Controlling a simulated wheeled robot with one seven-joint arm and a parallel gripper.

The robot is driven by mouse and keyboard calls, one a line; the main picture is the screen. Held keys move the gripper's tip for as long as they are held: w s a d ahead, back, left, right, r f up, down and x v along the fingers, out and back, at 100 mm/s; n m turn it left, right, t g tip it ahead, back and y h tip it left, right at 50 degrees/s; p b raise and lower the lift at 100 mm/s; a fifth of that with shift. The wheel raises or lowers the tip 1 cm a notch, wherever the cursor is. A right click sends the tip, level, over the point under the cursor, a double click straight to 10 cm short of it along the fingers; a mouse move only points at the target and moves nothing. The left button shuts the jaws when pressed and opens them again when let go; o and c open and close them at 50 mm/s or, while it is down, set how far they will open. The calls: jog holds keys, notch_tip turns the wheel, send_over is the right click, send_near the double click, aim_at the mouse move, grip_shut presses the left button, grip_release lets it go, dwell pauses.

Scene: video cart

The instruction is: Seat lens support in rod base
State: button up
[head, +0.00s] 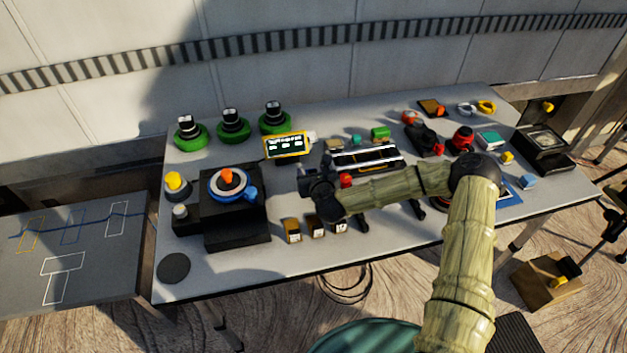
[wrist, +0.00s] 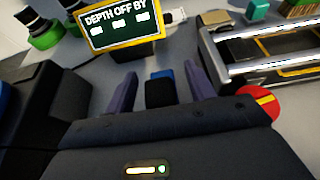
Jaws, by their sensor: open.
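My gripper (head: 308,182) is over the middle of the table, left of the rail unit. In the wrist view its two fingers (wrist: 160,85) stand apart. A small black block with a blue top (wrist: 160,92) shows between them, and I see no finger closed on it. The rail unit (head: 366,156), with bright rods and a yellow stripe, lies at right in the wrist view (wrist: 265,50); it may be the rod base. A red round part with a yellow stripe (wrist: 258,104) is right of the gripper. I cannot tell which part is the lens support.
A yellow-framed display (head: 285,146) reads "DEPTH OFF BY". A black machine with a blue ring (head: 230,185) stands left. Several small boxes (head: 293,231) line the front. Green-based parts (head: 233,126) stand at the back left. The front left tabletop is mostly clear around a dark disc (head: 173,268).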

dwell(0.5)
jog(key=c, duration=1.1)
jog(key=shift+c, duration=0.2)
jog(key=shift+r, duration=0.15)
notch_tip(320, 180, up, 10)
jog(key=shift+f, duration=0.2)
